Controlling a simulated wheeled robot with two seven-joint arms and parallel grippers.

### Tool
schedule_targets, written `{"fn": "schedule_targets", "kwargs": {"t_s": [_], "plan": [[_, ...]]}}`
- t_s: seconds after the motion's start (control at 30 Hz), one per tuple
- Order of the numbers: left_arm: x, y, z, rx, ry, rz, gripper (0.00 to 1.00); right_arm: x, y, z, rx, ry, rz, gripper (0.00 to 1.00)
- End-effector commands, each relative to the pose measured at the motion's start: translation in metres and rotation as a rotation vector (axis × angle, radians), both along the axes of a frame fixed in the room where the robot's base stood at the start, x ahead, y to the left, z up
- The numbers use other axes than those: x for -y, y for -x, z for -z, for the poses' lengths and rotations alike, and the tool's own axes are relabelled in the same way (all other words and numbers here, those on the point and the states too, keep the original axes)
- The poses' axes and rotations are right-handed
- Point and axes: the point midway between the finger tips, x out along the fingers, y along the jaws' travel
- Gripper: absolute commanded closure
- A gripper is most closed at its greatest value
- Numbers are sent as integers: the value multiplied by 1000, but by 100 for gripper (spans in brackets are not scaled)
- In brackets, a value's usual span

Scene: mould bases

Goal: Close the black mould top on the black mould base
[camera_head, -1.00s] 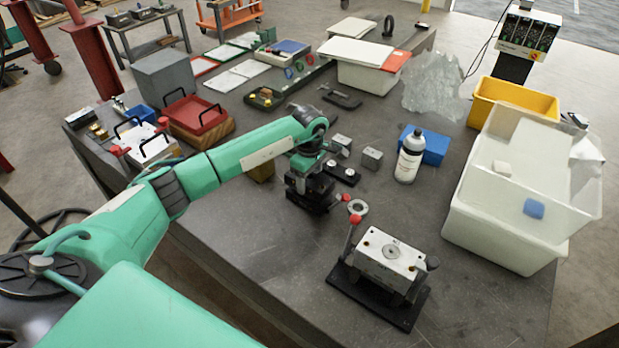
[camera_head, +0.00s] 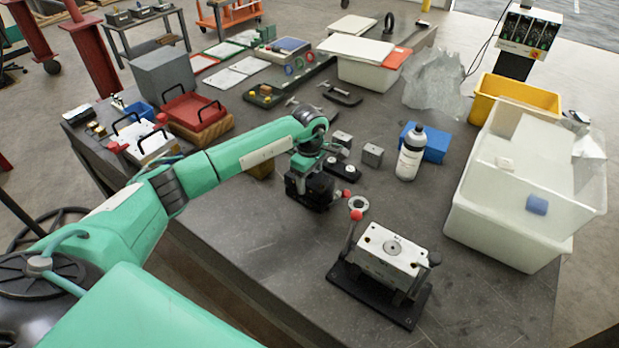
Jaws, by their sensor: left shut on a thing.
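My left gripper (camera_head: 312,196) reaches in from the left and points down low over the grey table. It is shut on a dark block that I take for the black mould top; it is hard to tell apart from the black fingers. A low black piece with two round pale knobs (camera_head: 342,168) lies just behind and right of the gripper, partly hidden by the wrist. I cannot tell whether it is the black mould base, or whether the held block touches anything below. My right gripper is not in view.
A steel fixture (camera_head: 392,247) with red-knobbed levers stands in front, right of the gripper. A metal ring (camera_head: 358,204) lies between them. The table's front left is clear.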

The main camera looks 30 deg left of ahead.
Motion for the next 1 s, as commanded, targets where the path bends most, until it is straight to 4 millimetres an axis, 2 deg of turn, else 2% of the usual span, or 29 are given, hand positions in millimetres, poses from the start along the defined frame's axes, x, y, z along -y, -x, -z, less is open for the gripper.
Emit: {"fn": "schedule_targets", "kwargs": {"t_s": [0.37, 0.4, 0.5, 0.53, 0.83, 1.0], "plan": [[0, -1, 0, 3, 0, 0, 87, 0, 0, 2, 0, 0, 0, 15], [0, -1, 0, 3, 0, 0, 34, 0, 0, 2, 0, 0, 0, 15], [0, -1, 0, 3, 0, 0, 15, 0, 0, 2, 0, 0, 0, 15], [0, -1, 1, 2, 0, 0, 11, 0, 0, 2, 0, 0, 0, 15], [0, 0, 2, -1, -1, 0, 11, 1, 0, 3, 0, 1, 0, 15], [-1, -1, -14, 3, -2, 0, 11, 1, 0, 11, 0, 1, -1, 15]]}}
